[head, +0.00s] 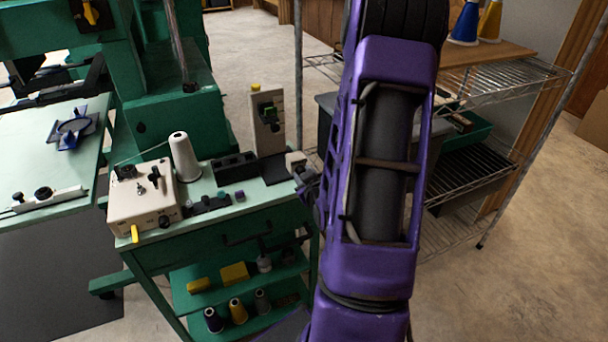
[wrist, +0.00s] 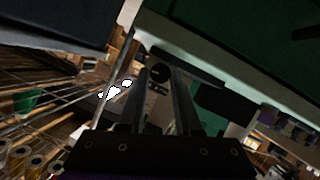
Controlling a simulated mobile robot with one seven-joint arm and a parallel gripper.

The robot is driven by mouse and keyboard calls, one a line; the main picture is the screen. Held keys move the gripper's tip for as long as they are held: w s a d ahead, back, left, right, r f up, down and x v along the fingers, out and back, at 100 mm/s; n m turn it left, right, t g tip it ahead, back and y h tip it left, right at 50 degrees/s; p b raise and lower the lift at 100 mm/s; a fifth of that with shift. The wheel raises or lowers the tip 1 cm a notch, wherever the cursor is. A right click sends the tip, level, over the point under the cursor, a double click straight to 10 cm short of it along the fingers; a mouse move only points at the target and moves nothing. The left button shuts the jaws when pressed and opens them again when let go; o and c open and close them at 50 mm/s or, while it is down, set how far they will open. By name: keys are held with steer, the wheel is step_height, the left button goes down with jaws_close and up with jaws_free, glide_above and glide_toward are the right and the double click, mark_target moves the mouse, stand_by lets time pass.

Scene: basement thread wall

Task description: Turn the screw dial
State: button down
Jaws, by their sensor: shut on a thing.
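The likely screw dial, a small round black knob (wrist: 160,73), shows between my fingertips in the wrist view. A pale part sits just below it, and the picture is dark there. My gripper (wrist: 163,82) is shut on the knob, one dark finger on each side. In the head view my gripper (head: 301,172) is at the right end of the green cart's top, beside a small pale block (head: 295,161). My purple arm hides part of this area, and the knob cannot be made out there.
The cart top (head: 262,194) holds a beige control box (head: 143,205), a white thread cone (head: 185,157), a black tray (head: 235,166) and an upright pale panel (head: 268,120). A wire shelf (head: 510,78) stands behind my arm. Floor is open at the right.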

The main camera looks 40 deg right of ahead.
mark_target(302, 171)
steer(key=c, duration=0.9)
jaws_free()
steer(key=p+v, duration=0.2)
steer(key=v, duration=0.1)
steer(key=shift+r, duration=0.3)
steer(key=shift+p, duration=0.75)
steer(key=p, duration=0.2)
steer(key=s+p, duration=0.1)
steer(key=p, duration=0.1)
steer(key=shift+a+r+p, duration=0.2)
steer(key=shift+p, duration=0.15)
steer(key=shift+f+p+v, duration=0.15)
steer(key=shift+p+v, duration=0.65)
steer(key=shift+p, duration=0.05)
steer(key=shift+f+p+v, duration=0.15)
steer(key=shift+p+v, duration=0.65)
